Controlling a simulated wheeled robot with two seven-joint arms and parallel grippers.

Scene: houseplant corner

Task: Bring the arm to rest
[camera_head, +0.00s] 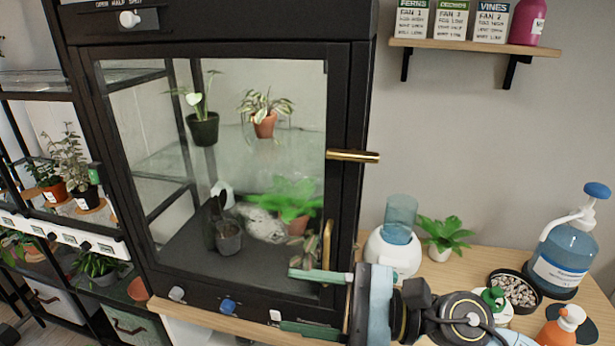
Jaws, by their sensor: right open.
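My right gripper (288,299) comes in from the lower right, in front of the lower right corner of the black glass cabinet (350,110). Its two green-tipped fingers are spread apart, pointing left, and I see nothing held between them. A pale knob (275,316) on the cabinet's lower panel shows near the lower finger; I cannot tell how far behind it lies. The glass door looks closed. Its upright gold handle (326,240) is just above the upper finger, and a gold latch bar (353,156) sticks out level to the right. My left gripper is out of view.
On the wooden table (465,262) right of the cabinet stand a white humidifier (394,254), a potted plant (443,232), a bowl of pebbles (513,291), a blue pump bottle (563,255) and an orange spray bottle (561,329). A plant rack (45,215) stands left.

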